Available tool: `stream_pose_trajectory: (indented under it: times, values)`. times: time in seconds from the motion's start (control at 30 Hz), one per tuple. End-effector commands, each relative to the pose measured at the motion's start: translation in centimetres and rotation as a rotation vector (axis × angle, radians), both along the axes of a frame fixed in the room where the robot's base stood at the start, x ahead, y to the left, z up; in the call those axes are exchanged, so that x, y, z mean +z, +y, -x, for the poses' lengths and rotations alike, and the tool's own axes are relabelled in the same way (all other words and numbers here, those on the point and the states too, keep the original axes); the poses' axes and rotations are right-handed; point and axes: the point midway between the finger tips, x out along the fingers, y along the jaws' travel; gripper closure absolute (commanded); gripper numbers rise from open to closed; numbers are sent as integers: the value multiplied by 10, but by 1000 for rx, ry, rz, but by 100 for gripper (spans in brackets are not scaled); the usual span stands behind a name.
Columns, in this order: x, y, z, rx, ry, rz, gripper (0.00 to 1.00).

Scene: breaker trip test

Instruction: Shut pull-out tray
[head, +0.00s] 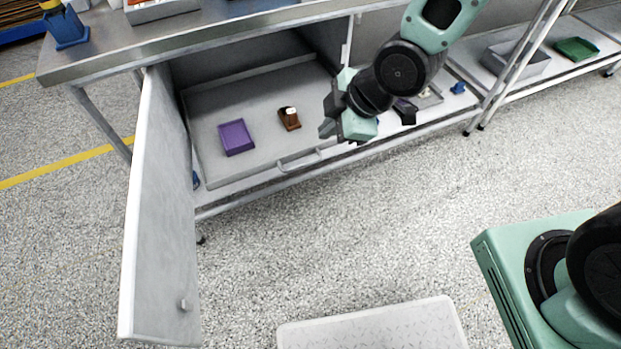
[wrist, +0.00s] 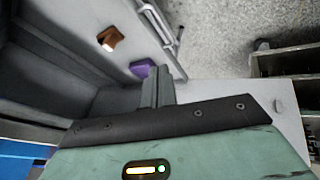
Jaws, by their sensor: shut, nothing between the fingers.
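The pull-out tray (head: 212,110) is a wide, shallow grey tray low in the cabinet under the bench, with a bar handle (head: 298,161) on its front. Its inside is visible from above, so it stands at least partly out. It holds a purple box (head: 236,137) and a brown item with a white top (head: 289,118). My gripper (head: 327,128) is shut and empty, above the tray's right front part in the head view; contact cannot be told. In the wrist view my gripper (wrist: 157,88) shows beside the purple box, and the handle (wrist: 160,24) is farther up.
The cabinet door (head: 158,215) stands wide open at the left. A steel bench top (head: 190,38) lies above the tray. A shelf with small items and a rack post (head: 510,70) are to the right.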

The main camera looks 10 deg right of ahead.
Motion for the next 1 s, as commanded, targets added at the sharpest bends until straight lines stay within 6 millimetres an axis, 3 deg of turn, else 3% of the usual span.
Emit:
stream_pose_trajectory:
  times: [0.03, 0.1, 0.37, 0.73, 1.0]
  values:
    - [-29, 2, -6, 41, -28, -15, 100]
    - [-43, 5, -12, 95, -71, -32, 100]
    - [-61, 13, -22, 159, -125, -55, 100]
    - [-111, 44, -43, 157, -123, -54, 100]
    - [-130, 57, -52, 155, -124, -54, 100]
